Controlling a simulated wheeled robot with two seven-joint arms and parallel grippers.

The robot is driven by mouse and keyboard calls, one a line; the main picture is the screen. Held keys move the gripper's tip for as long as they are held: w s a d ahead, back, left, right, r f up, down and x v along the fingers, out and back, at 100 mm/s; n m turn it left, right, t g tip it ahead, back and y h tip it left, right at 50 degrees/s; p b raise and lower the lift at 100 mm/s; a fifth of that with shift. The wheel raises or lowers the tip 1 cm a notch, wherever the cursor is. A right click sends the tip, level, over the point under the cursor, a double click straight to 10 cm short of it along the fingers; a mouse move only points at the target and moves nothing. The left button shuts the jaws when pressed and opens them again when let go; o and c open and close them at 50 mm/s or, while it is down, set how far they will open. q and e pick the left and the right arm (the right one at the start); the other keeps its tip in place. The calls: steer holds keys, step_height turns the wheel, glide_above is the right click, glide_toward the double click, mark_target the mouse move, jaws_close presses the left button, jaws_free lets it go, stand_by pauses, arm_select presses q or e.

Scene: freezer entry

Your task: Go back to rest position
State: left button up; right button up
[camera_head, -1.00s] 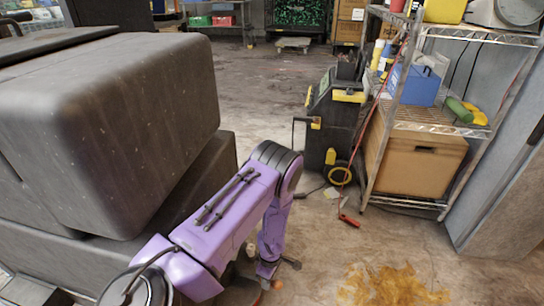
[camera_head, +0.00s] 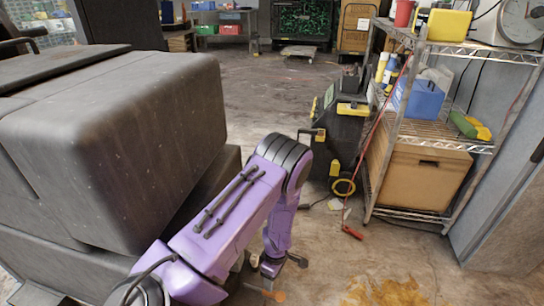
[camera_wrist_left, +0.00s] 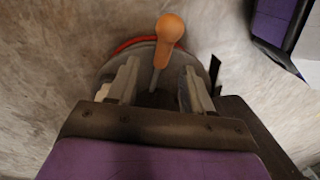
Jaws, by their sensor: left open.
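My left arm reaches down from the lower left in the head view. My left gripper (camera_head: 274,268) points at the floor, right of the large dark padded block, and also shows in the left wrist view (camera_wrist_left: 160,76). Its two fingers are apart. I cannot tell whether the fingers touch the stem. The orange knob also shows small in the head view (camera_head: 277,296). My right gripper is not in view.
The dark block (camera_head: 120,150) fills the left side. A wire shelf (camera_head: 440,50) with a blue box (camera_head: 419,98) and a brown box (camera_head: 420,178) stands at right. A black machine (camera_head: 337,125) stands beside it. A yellow-brown spill (camera_head: 385,292) lies front right. The middle floor is open.

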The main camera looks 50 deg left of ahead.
arm_select(q)
steer(key=r, duration=0.3)
steer(key=shift+w+a+p, duration=0.1)
steer(key=shift+w+p, duration=0.1)
steer(key=shift+p, duration=0.1)
steer(key=s+d+m+t+y, duration=0.2)
steer(key=s+d+m, duration=0.2)
steer(key=s+m, duration=0.4)
steer(key=s+d+m+t+y, duration=0.2)
steer(key=s+d+m, duration=0.2)
steer(key=s+m, duration=0.4)
step_height(320, 180, up, 25)
steer(key=p, duration=2.5)
steer(key=shift+a+r+n+t, duration=0.15)
steer(key=shift+a+n+t, duration=0.15)
